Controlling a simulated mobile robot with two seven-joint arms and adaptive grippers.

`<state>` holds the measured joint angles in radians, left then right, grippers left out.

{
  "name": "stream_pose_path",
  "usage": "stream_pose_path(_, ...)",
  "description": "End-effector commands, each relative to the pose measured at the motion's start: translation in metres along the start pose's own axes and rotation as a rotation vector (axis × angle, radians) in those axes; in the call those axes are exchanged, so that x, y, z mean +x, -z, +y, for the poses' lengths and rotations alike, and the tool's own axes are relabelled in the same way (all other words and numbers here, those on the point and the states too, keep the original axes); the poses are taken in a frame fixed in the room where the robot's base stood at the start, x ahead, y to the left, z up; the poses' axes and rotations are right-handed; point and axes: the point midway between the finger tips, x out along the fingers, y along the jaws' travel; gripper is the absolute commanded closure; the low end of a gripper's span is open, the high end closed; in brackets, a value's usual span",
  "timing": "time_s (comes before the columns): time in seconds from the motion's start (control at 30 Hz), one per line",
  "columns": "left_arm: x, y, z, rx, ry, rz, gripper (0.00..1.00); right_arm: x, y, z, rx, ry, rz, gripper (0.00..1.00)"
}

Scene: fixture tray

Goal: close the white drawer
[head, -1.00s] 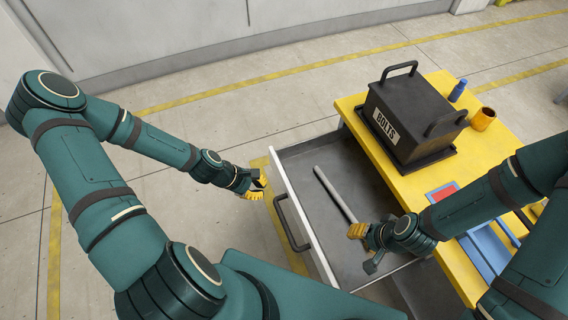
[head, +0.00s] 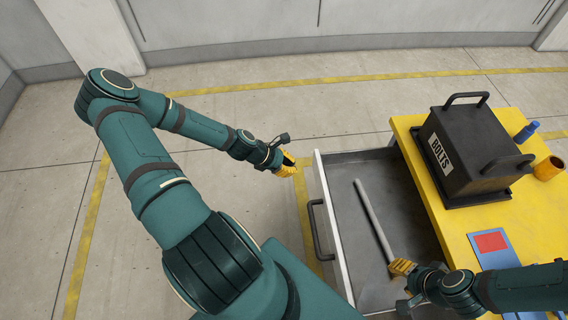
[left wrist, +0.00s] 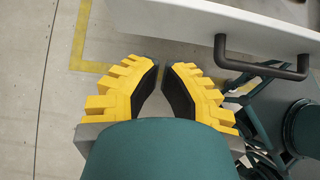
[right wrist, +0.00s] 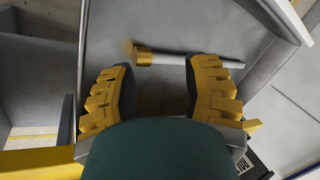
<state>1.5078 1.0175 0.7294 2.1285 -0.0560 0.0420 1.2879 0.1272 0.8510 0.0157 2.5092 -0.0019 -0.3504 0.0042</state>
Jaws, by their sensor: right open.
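The white drawer (head: 333,222) stands pulled out from the yellow table, with a dark handle (head: 315,232) on its front. The handle also shows in the left wrist view (left wrist: 262,70). My left gripper (head: 289,166) is outside the drawer, to the left of its front panel near the far corner. Its fingertips are close together with a narrow gap and nothing between them; in the left wrist view they point toward the white panel. My right gripper (head: 396,268) is over the drawer's near part, by the end of a grey rod. In the right wrist view its fingers (right wrist: 160,68) are apart.
The grey rod (head: 369,211) lies inside the drawer. A black BOLTS box (head: 470,150) stands on the yellow table (head: 446,222), with a blue item (head: 526,132) and an orange cup (head: 549,168) beside it.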

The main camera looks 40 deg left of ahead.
Motion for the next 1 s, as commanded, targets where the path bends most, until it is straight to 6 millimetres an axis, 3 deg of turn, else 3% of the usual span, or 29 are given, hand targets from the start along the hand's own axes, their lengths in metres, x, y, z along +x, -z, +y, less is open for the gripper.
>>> stream_pose_path(0.2, 0.045, 0.001, 0.0, 0.003, 0.002, -0.001, 1.0, 0.013, 0.001, 0.005, -0.001, 0.0, 0.006, 0.52)
stream_pose_path(0.4, 0.063, -0.02, 0.0, 0.005, 0.001, 0.001, 1.0, 0.016, 0.002, 0.006, -0.001, -0.001, 0.008, 0.52)
stream_pose_path(1.0, 0.071, -0.029, 0.0, 0.001, -0.001, 0.001, 1.0, 0.017, 0.002, 0.006, -0.001, -0.001, 0.01, 0.52)
